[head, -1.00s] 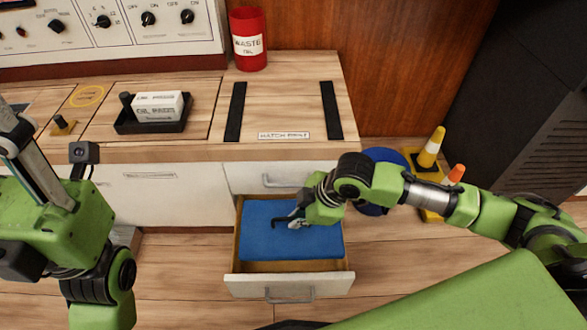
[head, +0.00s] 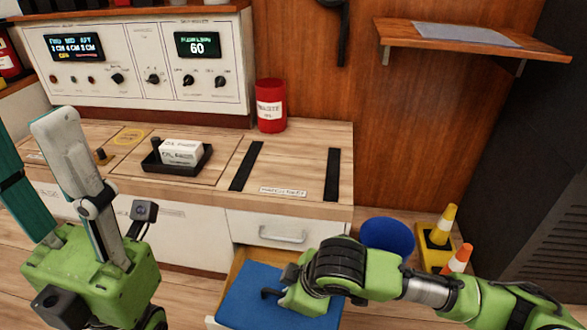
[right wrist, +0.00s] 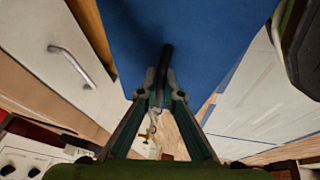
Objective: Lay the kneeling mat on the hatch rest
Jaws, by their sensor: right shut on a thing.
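The blue kneeling mat (head: 250,308) is at the open drawer below the counter. In the right wrist view the mat (right wrist: 190,40) fills the upper middle, with its dark handle (right wrist: 167,58) toward me. My right gripper (head: 276,293) is shut on that handle; its fingertips (right wrist: 163,88) close around it. I cannot tell whether the mat still touches the drawer floor. The hatch rest (head: 290,165) is the counter area with two black strips and a label at its front; nothing lies on it. My left gripper (head: 30,130) is open and empty at the left, fingers up.
A wall shelf (head: 470,40) is above.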

